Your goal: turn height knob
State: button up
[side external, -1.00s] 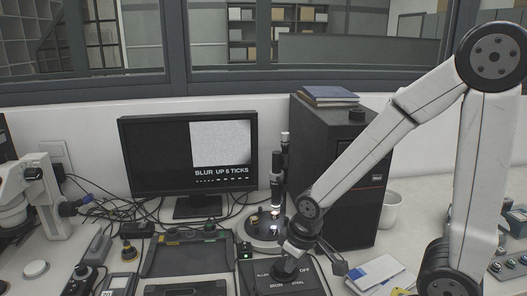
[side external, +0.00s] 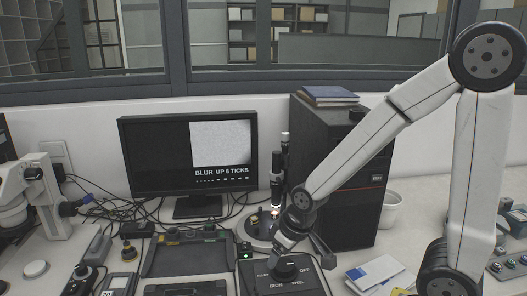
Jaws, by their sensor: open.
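My gripper (side external: 284,248) points down just above a black control box (side external: 258,286) at the bottom centre. It is open, and its fingertips are small and dark against the box. A round black knob (side external: 285,271) sits on the box top, right under or beside the fingers; I cannot tell whether they touch it. The box carries white lettering, including OFF, IRON and STEEL. Behind it stands a microscope-like instrument (side external: 277,190) with a round pale base. Which knob is the height knob is not marked clearly.
A black tower (side external: 345,215) with books (side external: 329,95) on top stands behind my arm. A white cup (side external: 391,211) and papers (side external: 375,273) lie to the right. A dark tray (side external: 188,256), cables and small devices crowd the left. A white microscope (side external: 38,195) stands far left.

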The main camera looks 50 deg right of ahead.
jog(key=w+d+r+m+t, duration=0.2)
jog(key=w+d+r+t, duration=0.15)
jog(key=w, duration=0.45)
jog(key=m+h, duration=0.8)
jog(key=h, duration=0.3)
send_near(285, 133)
jog(key=shift+w+d+f+t, duration=0.25)
jog(key=shift+d+f, duration=0.15)
jog(key=shift+d, duration=0.15)
jog(key=shift+w+d+f+t, duration=0.15)
jog(key=shift+d+f+t, duration=0.05)
jog(key=shift+d+f, duration=0.25)
jog(key=shift+d, duration=0.15)
jog(key=shift+x, duration=3.75)
jog(key=shift+w, duration=0.1)
grip_shut()
